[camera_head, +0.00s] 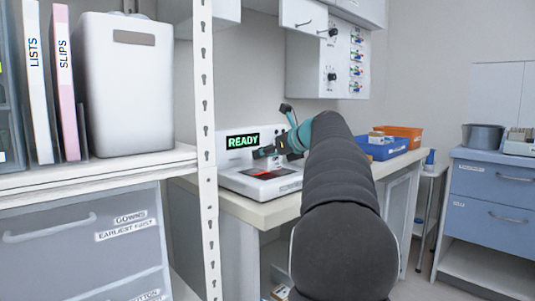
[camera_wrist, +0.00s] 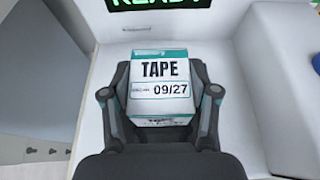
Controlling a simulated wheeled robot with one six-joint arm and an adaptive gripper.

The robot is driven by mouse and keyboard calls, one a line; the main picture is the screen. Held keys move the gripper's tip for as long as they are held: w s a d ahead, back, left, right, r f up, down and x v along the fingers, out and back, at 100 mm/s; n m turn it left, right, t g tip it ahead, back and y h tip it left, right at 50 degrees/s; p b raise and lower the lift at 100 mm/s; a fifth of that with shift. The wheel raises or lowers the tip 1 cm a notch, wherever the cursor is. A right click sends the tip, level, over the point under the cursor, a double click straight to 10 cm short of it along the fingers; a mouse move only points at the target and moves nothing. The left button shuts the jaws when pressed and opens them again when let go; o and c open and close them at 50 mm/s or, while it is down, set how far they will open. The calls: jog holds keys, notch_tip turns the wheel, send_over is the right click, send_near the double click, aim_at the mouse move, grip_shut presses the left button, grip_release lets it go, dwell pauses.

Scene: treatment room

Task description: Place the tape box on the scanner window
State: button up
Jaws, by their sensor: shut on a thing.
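The tape box (camera_wrist: 160,78) is white with teal edges and reads "TAPE" and "09/27" in the wrist view. My gripper (camera_wrist: 160,102) is shut on it, with one finger at each side. In the head view my gripper (camera_head: 284,146) is over the scanner, and the box is not clearly visible there. The scanner (camera_head: 262,180) is a white unit on the counter with a green "READY" display (camera_head: 242,141). Its dark window with a red patch (camera_head: 264,173) lies below my gripper in the head view. In the wrist view the box hides the window, and I cannot tell whether they touch.
A blue tray (camera_head: 384,150) and an orange tray (camera_head: 400,134) stand on the counter (camera_head: 262,214) to the right of my arm. A white shelf upright (camera_head: 206,150) stands left of the scanner. A wall panel with knobs (camera_head: 330,60) hangs above.

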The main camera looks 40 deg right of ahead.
jog(key=shift+f, duration=0.55)
jog(key=o, duration=1.4)
jog(key=a+v, duration=0.1)
jog(key=v, duration=1.1)
jog(key=shift+d, duration=0.4)
